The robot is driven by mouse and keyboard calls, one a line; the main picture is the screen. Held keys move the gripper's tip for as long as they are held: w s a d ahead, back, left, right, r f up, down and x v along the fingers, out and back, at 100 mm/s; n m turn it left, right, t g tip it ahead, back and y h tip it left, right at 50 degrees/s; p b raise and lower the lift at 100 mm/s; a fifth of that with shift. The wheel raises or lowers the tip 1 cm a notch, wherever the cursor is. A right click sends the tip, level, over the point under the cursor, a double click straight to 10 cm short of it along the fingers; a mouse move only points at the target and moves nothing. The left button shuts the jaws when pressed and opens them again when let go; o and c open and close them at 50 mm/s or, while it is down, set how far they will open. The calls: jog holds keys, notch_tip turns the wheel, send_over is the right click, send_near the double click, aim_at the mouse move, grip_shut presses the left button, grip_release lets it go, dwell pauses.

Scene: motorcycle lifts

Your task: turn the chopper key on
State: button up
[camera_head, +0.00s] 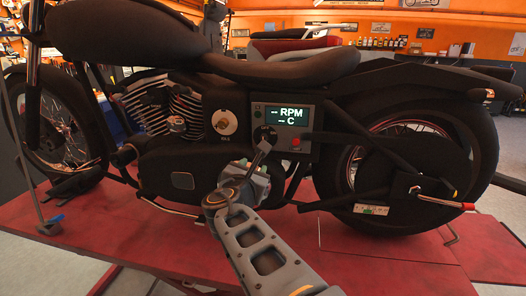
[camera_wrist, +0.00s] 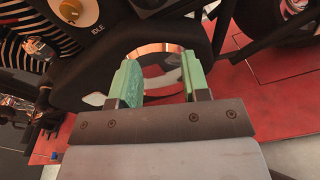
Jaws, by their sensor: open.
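The black chopper (camera_head: 285,68) stands on the red lift. A dark round part (camera_head: 265,133) sits on its side at the lower left of the display panel; it may be the key switch, but I cannot make out its position. In the wrist view a dark part (camera_wrist: 151,5) is cut off at the top edge, right of the dial marked IDLE. My gripper (camera_head: 258,168) is in front of the bike, just below the panel. In the wrist view my gripper (camera_wrist: 158,80) has its green-padded fingers apart, with nothing held between them.
The display panel (camera_head: 282,114) reads "-- RPM" and "-- C" and has a red button (camera_head: 295,142). Left of it is the white idle dial (camera_head: 224,121) with a brass knob. The engine (camera_head: 158,105) is further left. The red lift deck (camera_head: 390,262) lies below.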

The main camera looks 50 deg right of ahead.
jog(key=w+d+n, duration=0.1)
jog(key=w+d, duration=0.1)
jog(key=d, duration=0.2)
jog(key=w+d+n, duration=0.1)
jog(key=w+d, duration=0.2)
jog(key=d, duration=0.1)
jog(key=w+d+r+n+t, duration=0.1)
jog(key=w+d, duration=0.1)
jog(key=d, duration=0.2)
jog(key=shift+w+d+r+h, duration=0.1)
jog(key=shift+w+d+h, duration=0.2)
jog(key=shift+h, duration=0.1)
jog(key=shift+a, duration=0.1)
grip_shut()
